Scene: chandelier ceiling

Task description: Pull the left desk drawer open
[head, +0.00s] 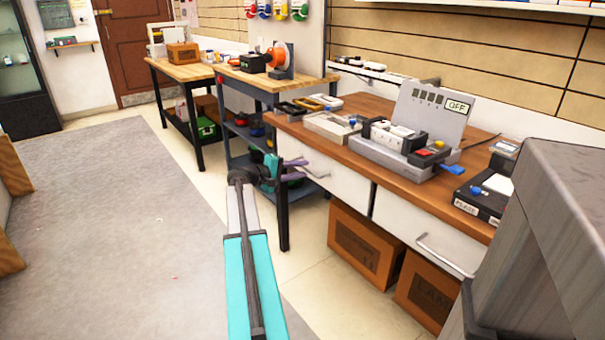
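The wooden-topped desk (378,112) has two white drawers in its front. The left drawer (340,187) looks shut, about flush with the right drawer (425,232). Its metal handle (316,172) is at its left part. My teal arm reaches forward from the bottom of the view. My gripper (303,170) has two purple fingers pointing right toward the left drawer's handle, with a gap between them. The fingertips are at or just short of the handle; I cannot tell whether they touch it. Nothing shows held between them.
Cardboard boxes (362,243) stand under the desk. A grey device with an OFF sign (428,115) and trays sit on top. A grey shelf cart (240,135) stands behind my gripper. A large grey block (545,250) fills the lower right.

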